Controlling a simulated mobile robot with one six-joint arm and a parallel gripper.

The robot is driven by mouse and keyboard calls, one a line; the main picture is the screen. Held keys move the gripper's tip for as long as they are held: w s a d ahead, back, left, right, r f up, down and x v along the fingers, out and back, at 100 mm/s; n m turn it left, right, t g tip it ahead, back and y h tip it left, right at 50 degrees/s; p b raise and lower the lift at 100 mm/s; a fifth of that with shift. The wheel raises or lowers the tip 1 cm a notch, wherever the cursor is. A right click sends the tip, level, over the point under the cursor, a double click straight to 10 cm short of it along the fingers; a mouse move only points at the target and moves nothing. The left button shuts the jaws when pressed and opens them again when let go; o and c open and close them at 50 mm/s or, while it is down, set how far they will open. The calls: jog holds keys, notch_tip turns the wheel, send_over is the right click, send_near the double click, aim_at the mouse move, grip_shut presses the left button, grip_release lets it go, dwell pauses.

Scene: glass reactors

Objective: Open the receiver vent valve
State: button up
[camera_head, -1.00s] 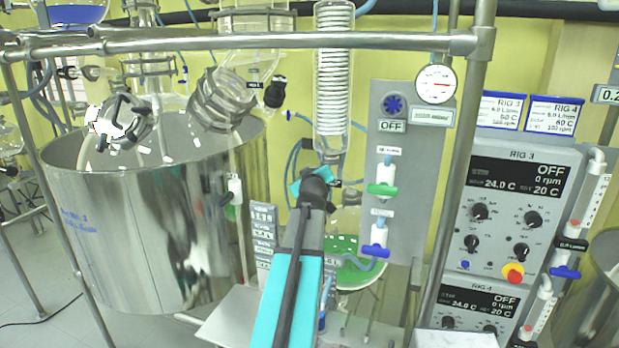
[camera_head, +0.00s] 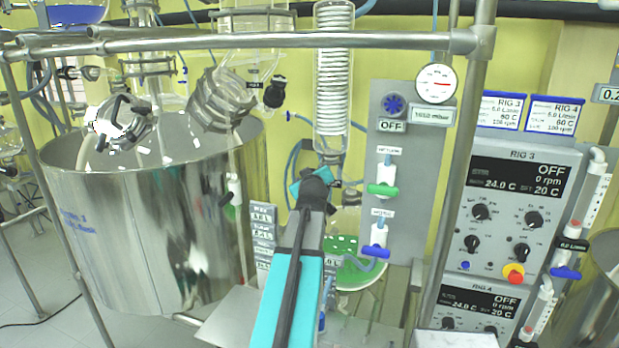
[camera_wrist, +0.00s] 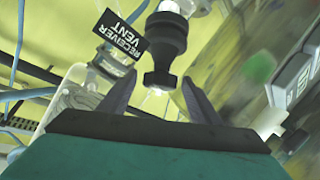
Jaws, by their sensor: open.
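In the wrist view, a black valve knob (camera_wrist: 162,48) stands on a clear glass fitting, beside a black tag reading "RECEIVER VENT" (camera_wrist: 119,37). My gripper (camera_wrist: 153,88) points at this knob with its two grey fingers apart. The lower tip of the knob reaches toward the gap between the fingers, and no clear contact shows. In the head view, my teal and grey arm reaches up to the dark gripper end (camera_head: 317,178), just below the coil condenser. The gripper end hides the receiver vent knob there.
The glass coil condenser (camera_head: 333,85) hangs above my gripper. A grey panel (camera_head: 402,150) with green (camera_head: 383,190) and blue (camera_head: 376,251) valve handles stands to the right. A large steel vessel (camera_head: 150,220) stands to the left. A metal rail (camera_head: 250,41) crosses above.

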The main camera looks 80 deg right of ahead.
jog(key=b+v, duration=0.5)
jog(key=v, duration=0.7)
jog(key=shift+a+r, duration=0.15)
jog(key=shift+a, duration=0.25)
jog(key=shift+s, duration=0.1)
